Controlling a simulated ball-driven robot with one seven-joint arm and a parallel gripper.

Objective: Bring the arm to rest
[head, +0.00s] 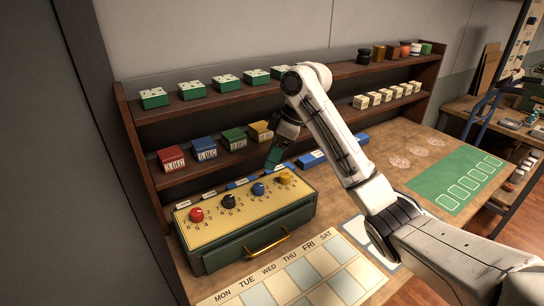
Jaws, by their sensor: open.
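My arm (335,130) reaches in from the lower right, bends up at its elbow and folds down toward the shelf. My gripper (277,150) hangs in front of the lower shelf, right of the yellow date box (260,132) and above the back right of the knob box. It looks small and dark here, partly hidden behind my wrist, and its fingers point down. I see nothing held in it. Whether it touches anything behind it is hard to tell.
A green box with coloured knobs (245,238) stands below my gripper. A weekday chart (300,281) lies in front. The wooden shelf (350,101) carries green boxes, date boxes, cream blocks and jars. A blue box (313,158) sits behind my forearm. A green mat (452,180) lies right.

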